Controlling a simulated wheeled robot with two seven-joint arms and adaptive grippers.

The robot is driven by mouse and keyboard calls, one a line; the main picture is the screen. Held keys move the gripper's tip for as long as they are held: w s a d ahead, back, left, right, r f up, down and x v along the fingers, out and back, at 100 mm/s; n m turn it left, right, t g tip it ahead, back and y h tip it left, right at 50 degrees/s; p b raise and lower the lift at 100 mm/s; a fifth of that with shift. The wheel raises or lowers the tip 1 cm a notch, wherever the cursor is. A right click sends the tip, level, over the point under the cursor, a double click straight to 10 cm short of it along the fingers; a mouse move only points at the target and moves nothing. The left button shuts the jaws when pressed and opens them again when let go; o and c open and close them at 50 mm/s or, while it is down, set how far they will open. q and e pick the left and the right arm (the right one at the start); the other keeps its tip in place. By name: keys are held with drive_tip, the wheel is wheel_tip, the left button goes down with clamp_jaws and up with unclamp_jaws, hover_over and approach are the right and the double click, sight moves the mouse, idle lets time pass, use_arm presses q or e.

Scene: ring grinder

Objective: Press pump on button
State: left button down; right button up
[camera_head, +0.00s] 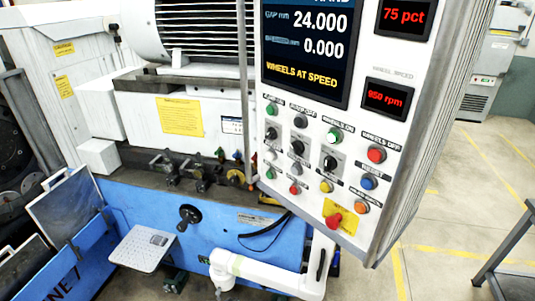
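A tilted white control panel (308,160) fills the upper right of the head view. At its upper left, a small green button (271,109) sits under a small label that seems to read PUMP ON. To its right is a black button (299,122) under a label that seems to read PUMP OFF. The green button is uncovered, and nothing touches it. A white jointed arm link, which looks like mine, shows below the panel, and its upper end passes behind the panel's lower edge. Neither of my grippers can be made out.
The panel also carries a green wheels-on button (333,135), a red wheels-off button (376,154), several knobs and a red emergency stop (334,219) on a yellow plate. A display (308,45) reads WHEELS AT SPEED. The blue and white grinder stands behind. Floor at right is mostly clear.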

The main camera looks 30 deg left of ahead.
sight(270, 110)
use_arm(q)
drive_tip(key=w+r+t+y+p, duration=0.1)
drive_tip(key=w+r+t+p, duration=0.3)
drive_tip(key=r, duration=1.1)
drive_tip(key=w+r+m+g+p, duration=0.1)
drive_tip(key=w+r, duration=0.4)
drive_tip(key=r, duration=0.9)
drive_tip(key=w+r+t+y+p, duration=0.1)
drive_tip(key=w+r+t+p, duration=0.3)
drive_tip(key=r, duration=1.1)
drive_tip(key=r+p, duration=0.1)
drive_tip(key=r, duration=0.7)
drive_tip(key=d+r+t+y+p, duration=0.1)
drive_tip(key=r, duration=0.7)
drive_tip(key=s+d+r+y+p, duration=0.1)
drive_tip(key=r+p, duration=0.1)
drive_tip(key=r, duration=0.6)
drive_tip(key=shift+s+r, duration=0.1)
drive_tip(key=shift+r, duration=0.2)
drive_tip(key=s+r+t+y+p, duration=0.1)
drive_tip(key=s+r, duration=0.2)
drive_tip(key=r, duration=0.6)
drive_tip(key=s+d+r+t+y+p, duration=0.1)
drive_tip(key=s+r+p, duration=0.1)
drive_tip(key=r, duration=0.8)
drive_tip(key=shift+s+d+t+p, duration=0.3)
drive_tip(key=shift+s+t, duration=0.1)
drive_tip(key=shift+s, duration=0.4)
